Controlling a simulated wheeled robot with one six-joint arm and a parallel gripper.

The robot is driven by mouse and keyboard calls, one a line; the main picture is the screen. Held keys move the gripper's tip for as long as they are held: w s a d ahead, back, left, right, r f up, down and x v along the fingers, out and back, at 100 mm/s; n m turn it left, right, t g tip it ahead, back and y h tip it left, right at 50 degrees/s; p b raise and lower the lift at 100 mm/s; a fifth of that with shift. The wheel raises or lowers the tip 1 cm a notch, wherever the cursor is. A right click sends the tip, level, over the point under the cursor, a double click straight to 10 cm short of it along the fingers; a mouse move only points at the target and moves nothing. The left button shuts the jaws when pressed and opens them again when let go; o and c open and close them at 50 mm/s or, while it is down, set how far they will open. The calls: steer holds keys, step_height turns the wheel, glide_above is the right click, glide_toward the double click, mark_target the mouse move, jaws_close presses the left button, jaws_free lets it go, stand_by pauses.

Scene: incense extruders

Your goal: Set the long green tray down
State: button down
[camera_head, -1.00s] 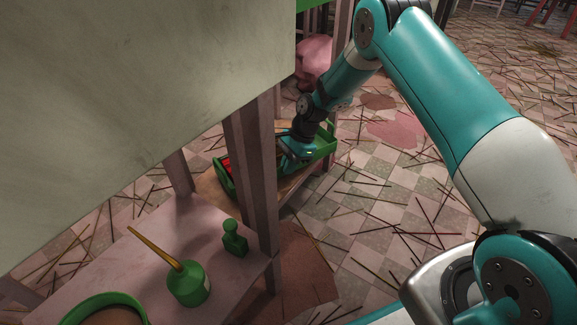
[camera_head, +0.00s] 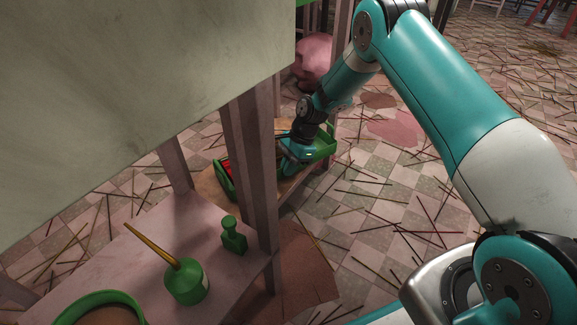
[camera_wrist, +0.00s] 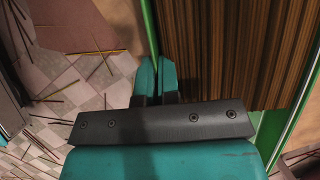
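The long green tray (camera_head: 325,148) is partly hidden behind a table leg and my gripper in the head view. It is low down, at about the height of a brown lower board; whether it rests on it I cannot tell. In the wrist view the tray's green side wall (camera_wrist: 148,30) runs up to my fingers, and brown sticks (camera_wrist: 230,50) fill the tray. My gripper (camera_wrist: 156,72) has its two teal fingers close together, shut on that wall. It also shows in the head view (camera_head: 293,160), over the tray. Something red (camera_head: 226,168) shows near the tray's left end.
Pinkish table legs (camera_head: 255,165) stand close to my arm. A pale panel (camera_head: 130,80) covers the upper left. A nearer lower shelf (camera_head: 150,245) bears a green oil can (camera_head: 187,284), a green bottle (camera_head: 234,238) and a green bowl (camera_head: 75,308). Loose sticks litter the tiled floor.

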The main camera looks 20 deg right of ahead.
steer(key=shift+f, duration=0.15)
steer(key=c, duration=1.3)
jaws_free()
steer(key=shift+o, duration=0.2)
